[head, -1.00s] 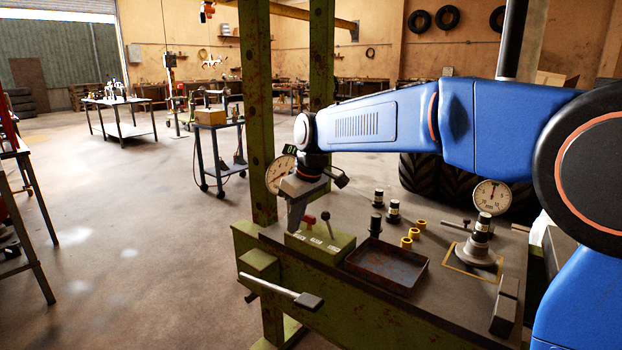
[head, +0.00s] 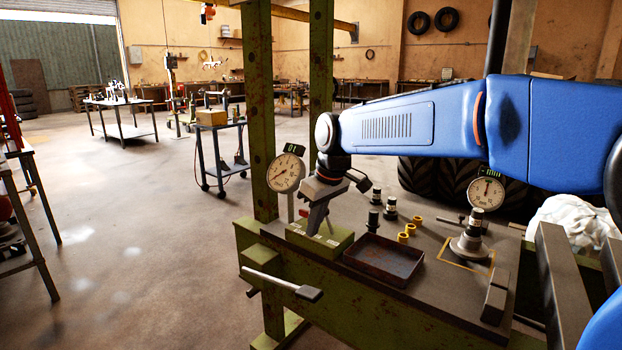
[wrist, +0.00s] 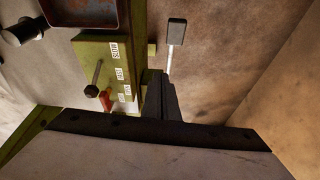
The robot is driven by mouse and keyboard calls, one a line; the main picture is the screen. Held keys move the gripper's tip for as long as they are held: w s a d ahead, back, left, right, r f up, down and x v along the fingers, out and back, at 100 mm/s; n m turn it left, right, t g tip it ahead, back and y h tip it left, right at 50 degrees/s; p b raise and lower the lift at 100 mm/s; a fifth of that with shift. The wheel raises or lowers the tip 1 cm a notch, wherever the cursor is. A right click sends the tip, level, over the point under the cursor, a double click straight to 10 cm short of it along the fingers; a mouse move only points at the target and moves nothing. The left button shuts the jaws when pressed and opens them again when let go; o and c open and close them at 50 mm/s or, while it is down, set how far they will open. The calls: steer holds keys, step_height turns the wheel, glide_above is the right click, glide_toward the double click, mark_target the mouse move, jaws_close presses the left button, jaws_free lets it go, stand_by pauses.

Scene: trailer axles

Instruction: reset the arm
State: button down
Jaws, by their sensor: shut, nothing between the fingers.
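My gripper (head: 312,226) is shut and empty, pointing down over the green control box (head: 335,246) at the left end of the bench. In the wrist view its closed dark fingers (wrist: 162,92) are beside the labelled control box (wrist: 112,62). A lever with a dark knob (wrist: 91,91) and a red-knobbed lever (wrist: 105,101) stand on the box there. In the head view my gripper mostly hides these levers. Whether the fingers touch the box or a lever, I cannot tell. My blue arm reaches in from the right.
A dial gauge (head: 286,172) stands close behind my gripper. A dark tray (head: 384,258), yellow bushings (head: 407,234), black-capped cylinders (head: 375,218) and a second gauge (head: 486,193) occupy the bench. A bar handle (head: 280,283) juts from the front. Open floor lies left.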

steer(key=s+d+m+t+h, duration=0.1)
steer(key=s+d+m, duration=0.4)
steer(key=s+d, duration=1.1)
steer(key=s+d+f+m, duration=0.2)
steer(key=s+d+f, duration=0.3)
steer(key=s+d, duration=0.1)
steer(key=s+d+f+m+t+h, duration=0.1)
steer(key=s+d+f+m, duration=0.1)
steer(key=s+d+f, duration=0.3)
steer(key=s+d, duration=0.1)
steer(key=s, duration=0.2)
steer(key=shift+s+d+h, duration=0.15)
steer(key=shift+s+h, duration=0.15)
